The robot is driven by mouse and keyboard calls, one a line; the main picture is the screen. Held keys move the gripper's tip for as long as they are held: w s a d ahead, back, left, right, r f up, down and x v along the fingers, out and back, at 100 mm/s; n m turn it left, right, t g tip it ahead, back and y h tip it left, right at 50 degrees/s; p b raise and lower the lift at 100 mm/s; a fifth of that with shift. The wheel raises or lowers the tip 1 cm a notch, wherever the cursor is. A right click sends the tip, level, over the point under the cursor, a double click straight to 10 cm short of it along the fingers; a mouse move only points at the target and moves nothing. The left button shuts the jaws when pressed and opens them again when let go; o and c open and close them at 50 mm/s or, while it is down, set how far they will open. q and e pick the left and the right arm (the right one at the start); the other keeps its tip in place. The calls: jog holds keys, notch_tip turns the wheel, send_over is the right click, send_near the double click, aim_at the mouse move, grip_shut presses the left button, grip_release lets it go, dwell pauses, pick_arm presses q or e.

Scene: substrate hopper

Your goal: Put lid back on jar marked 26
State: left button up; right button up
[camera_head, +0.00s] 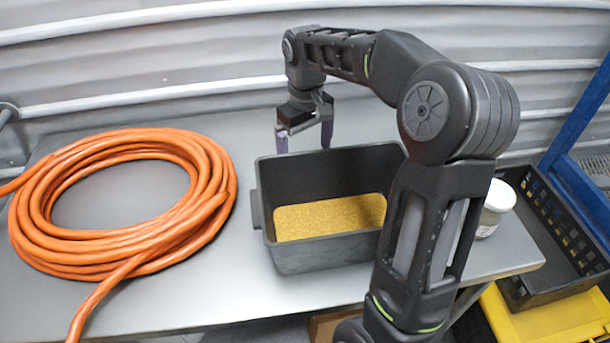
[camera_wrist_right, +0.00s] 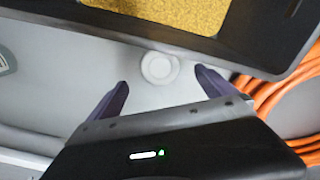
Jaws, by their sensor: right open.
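A round white lid (camera_wrist_right: 158,67) lies on the grey table in the right wrist view, between and slightly beyond my right fingertips. My right gripper (camera_head: 304,147) is open and empty, with purple fingers, behind the black bin; it also shows in the right wrist view (camera_wrist_right: 160,77). The lid is hidden behind the bin in the head view. A glass jar with a white top (camera_head: 488,222) stands at the right end of the table, partly behind my right arm. No number on it is legible. My left gripper is out of view.
A black bin (camera_head: 262,190) of yellow-brown granules stands mid-table, close to my right gripper. A coiled orange hose (camera_head: 45,235) fills the left side. A black crate (camera_head: 545,290) and a yellow object (camera_head: 545,322) are at the right. A round object (camera_wrist_right: 5,62) is cut off at the wrist view's left edge.

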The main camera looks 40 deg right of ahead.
jog(key=shift+f, duration=0.95)
jog(key=shift+f+p, duration=0.7)
jog(key=shift+f, duration=1.9)
jog(key=c, duration=1.4)
jog(key=shift+r, duration=0.15)
notch_tip(320, 180, up, 10)
jog(key=b, duration=0.1)
